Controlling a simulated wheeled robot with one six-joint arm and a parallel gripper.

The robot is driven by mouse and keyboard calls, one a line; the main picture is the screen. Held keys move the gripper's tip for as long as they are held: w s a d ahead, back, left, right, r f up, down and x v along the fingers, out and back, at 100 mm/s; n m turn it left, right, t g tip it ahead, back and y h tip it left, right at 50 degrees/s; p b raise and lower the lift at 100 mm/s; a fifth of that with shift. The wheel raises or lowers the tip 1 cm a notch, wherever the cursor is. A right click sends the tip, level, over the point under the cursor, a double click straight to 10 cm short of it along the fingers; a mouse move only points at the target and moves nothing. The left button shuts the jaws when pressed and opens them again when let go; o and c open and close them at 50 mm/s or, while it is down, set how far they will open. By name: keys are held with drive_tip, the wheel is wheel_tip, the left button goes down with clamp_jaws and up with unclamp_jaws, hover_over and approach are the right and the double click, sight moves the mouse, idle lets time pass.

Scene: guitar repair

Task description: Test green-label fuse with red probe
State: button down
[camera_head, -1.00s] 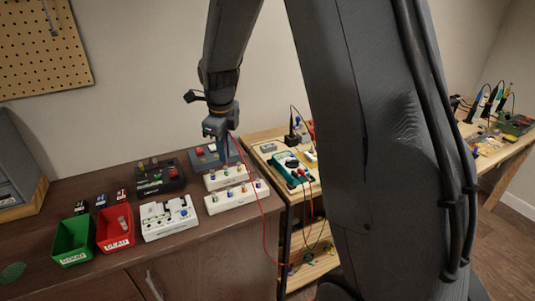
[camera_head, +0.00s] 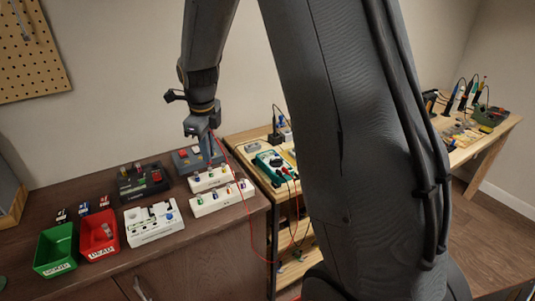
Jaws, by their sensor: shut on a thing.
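My gripper (camera_head: 208,148) is shut on the red probe, whose red lead (camera_head: 248,185) trails down to the right. The probe itself is small and mostly hidden by the jaws. The gripper is above the back of the brown bench, over a grey-blue box and behind the white fuse racks. The front rack (camera_head: 222,199) holds several small fuses with coloured tops, one greenish (camera_head: 199,199) near its left end. The back rack (camera_head: 210,180) holds several more. Labels are too small to read. The green multimeter (camera_head: 275,167) lies on the side table to the right.
A green bin (camera_head: 56,250) and a red bin (camera_head: 97,237) stand at the left front. A white block (camera_head: 153,222) and a dark box (camera_head: 143,182) sit between them and the racks. The red lead hangs past the bench edge. My arm hides the centre right.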

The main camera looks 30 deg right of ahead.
drive_tip(key=shift+r+p, duration=1.6)
drive_tip(key=shift+r, duration=1)
